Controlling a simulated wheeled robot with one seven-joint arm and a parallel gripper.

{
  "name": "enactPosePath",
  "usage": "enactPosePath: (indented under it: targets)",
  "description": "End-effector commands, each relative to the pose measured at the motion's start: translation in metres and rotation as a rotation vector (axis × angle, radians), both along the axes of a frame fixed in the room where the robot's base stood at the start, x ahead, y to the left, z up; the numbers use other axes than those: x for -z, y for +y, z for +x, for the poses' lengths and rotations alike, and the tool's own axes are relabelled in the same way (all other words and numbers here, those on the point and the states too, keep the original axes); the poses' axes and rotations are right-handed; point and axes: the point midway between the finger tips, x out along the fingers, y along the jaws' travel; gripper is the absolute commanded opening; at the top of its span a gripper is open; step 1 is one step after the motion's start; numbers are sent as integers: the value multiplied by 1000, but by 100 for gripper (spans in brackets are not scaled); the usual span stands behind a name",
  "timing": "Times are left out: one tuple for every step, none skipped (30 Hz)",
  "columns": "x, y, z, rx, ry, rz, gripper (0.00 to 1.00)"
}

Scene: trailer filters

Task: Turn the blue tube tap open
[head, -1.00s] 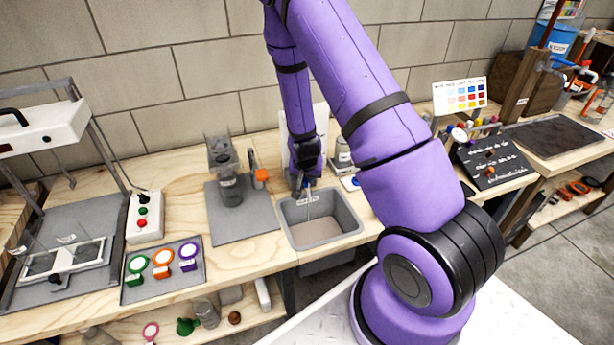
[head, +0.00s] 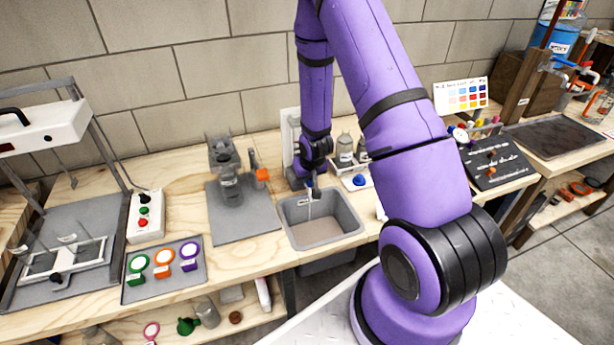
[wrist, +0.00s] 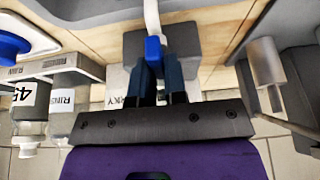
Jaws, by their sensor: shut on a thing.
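The blue tube tap (wrist: 153,48) shows in the wrist view as a small blue block on a pale tube (wrist: 152,14). My gripper (wrist: 154,58) is shut on it, with one dark finger on each side. In the head view my gripper (head: 313,187) points down at the back edge of a grey basin (head: 353,213). A thin pale line runs down into the basin there; I cannot tell whether it is tube or liquid. The tap itself is mostly hidden by the gripper in the head view, so its exact angle is unclear.
Right of the gripper stand a blue knob on a white plate (head: 359,181) and labelled bottles (head: 344,150). Left of the basin is a grey mat (head: 240,225) with a clear vessel (head: 229,185) and an orange-topped item (head: 262,175). The bench front by the basin is clear.

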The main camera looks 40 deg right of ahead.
Motion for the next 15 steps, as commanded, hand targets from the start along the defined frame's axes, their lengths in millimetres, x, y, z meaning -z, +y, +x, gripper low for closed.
enactPosePath:
  targets:
    - [0, 0, 0, -2, 0, 0, 0]
    - [0, 0, 0, -3, 0, 0, 0]
    - [0, 0, 0, -2, 0, 0, 0]
    - [0, 0, 0, -2, 0, 0, 0]
    - [0, 0, 0, -2, 0, -1, 0]
    - [0, 0, 0, -2, 0, -1, 0]
    - [0, 0, 0, -2, 0, -1, 0]
    - [0, 0, 0, -2, 0, -1, 17]
    - [0, 0, 0, -2, 0, -1, 23]
    - [0, 0, 0, -2, 0, -1, 23]
    - [0, 0, 0, -2, 0, -1, 23]
    - [0, 0, 0, -1, 0, 0, 23]
    - [0, 0, 0, -1, 0, 0, 23]
    - [0, 0, 0, -1, 0, 0, 23]
    - [0, 0, 0, -1, 0, 0, 23]
